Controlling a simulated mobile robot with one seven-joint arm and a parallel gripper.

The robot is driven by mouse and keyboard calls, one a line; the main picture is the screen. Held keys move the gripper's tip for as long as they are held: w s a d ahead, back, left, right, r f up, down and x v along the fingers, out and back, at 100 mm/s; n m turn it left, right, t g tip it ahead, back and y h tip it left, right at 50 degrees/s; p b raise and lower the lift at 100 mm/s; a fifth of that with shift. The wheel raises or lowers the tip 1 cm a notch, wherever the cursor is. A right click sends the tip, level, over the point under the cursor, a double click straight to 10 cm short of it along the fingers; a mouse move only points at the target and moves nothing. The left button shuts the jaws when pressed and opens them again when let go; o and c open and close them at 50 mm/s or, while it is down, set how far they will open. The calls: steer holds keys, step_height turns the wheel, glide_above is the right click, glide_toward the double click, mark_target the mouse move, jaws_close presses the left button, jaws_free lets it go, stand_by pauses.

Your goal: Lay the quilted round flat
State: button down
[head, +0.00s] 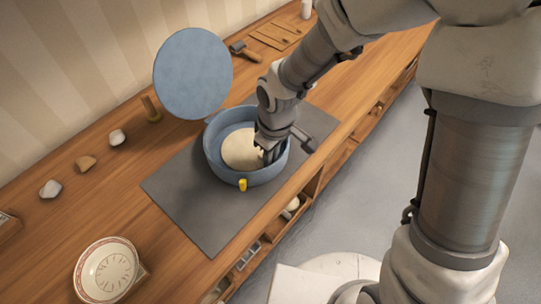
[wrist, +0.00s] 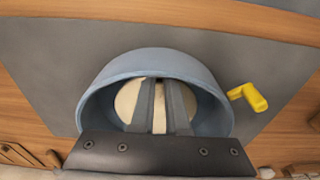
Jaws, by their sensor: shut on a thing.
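The quilted round (head: 239,149), a cream disc, is inside a round blue box (head: 216,165) with its blue lid (head: 193,73) raised open at the back. My gripper (head: 267,157) reaches down into the box at the right side of the round. In the wrist view the two fingers (wrist: 161,88) lie over the middle of the round (wrist: 128,101), inside the blue box wall (wrist: 100,88). The fingers are shut on the round, with a strip of cream between them. The fingers and palm hide part of the round, and whether it touches the box floor cannot be told.
A yellow piece (head: 242,185) is at the box's front. The box stands on a grey mat (head: 195,207) on a wooden counter. A plate (head: 107,270) is at the lower left; several small stones and a wooden peg (head: 151,109) stand left. A brush (head: 245,50) lies behind.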

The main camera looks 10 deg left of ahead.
steer(key=c, duration=0.8)
jaws_free()
steer(key=shift+c, duration=0.2)
step_height(320, 180, up, 17)
steer(key=d+p, duration=0.1)
steer(key=p, duration=0.2)
steer(key=shift+s+d+r, duration=0.2)
steer(key=shift+s, duration=0.15)
steer(key=s+d+r+m+t, duration=0.1)
steer(key=s+d+r+m, duration=0.1)
steer(key=d, duration=0.5)
steer(key=s+d+r+m+t, duration=0.2)
steer(key=d+r+m, duration=0.2)
steer(key=d+m, duration=0.2)
steer(key=s+d+r+m+t, duration=0.2)
steer(key=s+d+r+m, duration=0.1)
steer(key=d, duration=0.6)
steer(key=shift+r+m+h, duration=0.4)
steer(key=shift+r+m, duration=0.05)
steer(key=shift+m, duration=0.35)
